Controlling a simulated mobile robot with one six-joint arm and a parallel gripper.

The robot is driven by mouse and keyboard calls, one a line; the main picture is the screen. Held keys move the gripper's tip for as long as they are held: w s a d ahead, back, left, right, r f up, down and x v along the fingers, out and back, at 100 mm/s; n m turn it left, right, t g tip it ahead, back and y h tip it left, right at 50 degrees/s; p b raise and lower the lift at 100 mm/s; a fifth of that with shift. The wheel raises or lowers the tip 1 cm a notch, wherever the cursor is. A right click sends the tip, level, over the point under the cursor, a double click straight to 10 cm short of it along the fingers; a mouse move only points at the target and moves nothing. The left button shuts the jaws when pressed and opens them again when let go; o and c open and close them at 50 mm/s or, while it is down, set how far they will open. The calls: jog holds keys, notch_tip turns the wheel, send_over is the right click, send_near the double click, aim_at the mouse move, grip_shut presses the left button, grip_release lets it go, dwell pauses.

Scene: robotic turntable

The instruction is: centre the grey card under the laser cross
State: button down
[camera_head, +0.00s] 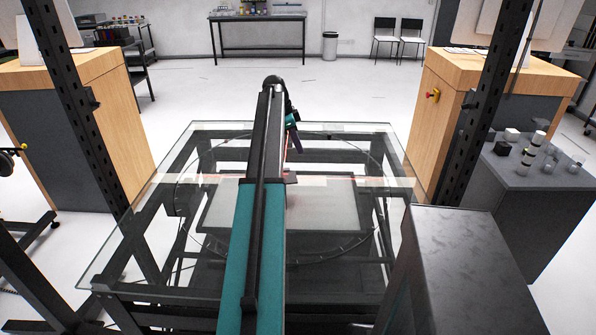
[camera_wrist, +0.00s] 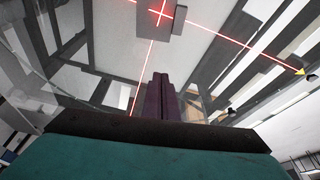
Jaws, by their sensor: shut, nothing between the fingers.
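The grey card (camera_wrist: 154,29) lies flat at the top of the wrist view, partly cut off by the picture's edge. The red laser cross (camera_wrist: 161,12) falls on it, and its lines run off past the card on several sides. My gripper (camera_wrist: 160,78) is shut and empty, with its dark fingers a little below the card in the picture and apart from it. In the head view the card (camera_head: 290,178) shows as a small dark patch beside my arm, partly hidden. My gripper (camera_head: 298,149) hangs above the glass just beyond it.
The glass tabletop (camera_head: 130,235) covers a dark frame, with a pale rectangular plate (camera_head: 330,205) seen through it. Dark uprights (camera_head: 482,125) and wooden cabinets (camera_head: 435,120) flank the table. A dark box (camera_head: 460,255) stands at front right. The glass around the card is clear.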

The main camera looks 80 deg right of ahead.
aim_at(295, 173)
jog(key=shift+s, duration=0.2)
jog(key=p+x, duration=0.2)
jog(key=x, duration=0.7)
jog(key=shift+s+f, duration=0.15)
jog(key=shift+f, duration=0.15)
jog(key=shift+w+a+f+p, duration=0.1)
jog(key=shift+w+a+p, duration=0.15)
jog(key=shift+w+p, duration=0.5)
jog(key=shift+w+a+f+p, duration=0.1)
jog(key=shift+w+a+p, duration=0.15)
jog(key=shift+w, duration=0.95)
jog(key=shift+w+a+b, duration=0.3)
jog(key=shift+w+b, duration=0.2)
jog(key=shift+w, duration=0.5)
jog(key=shift+s, duration=0.15)
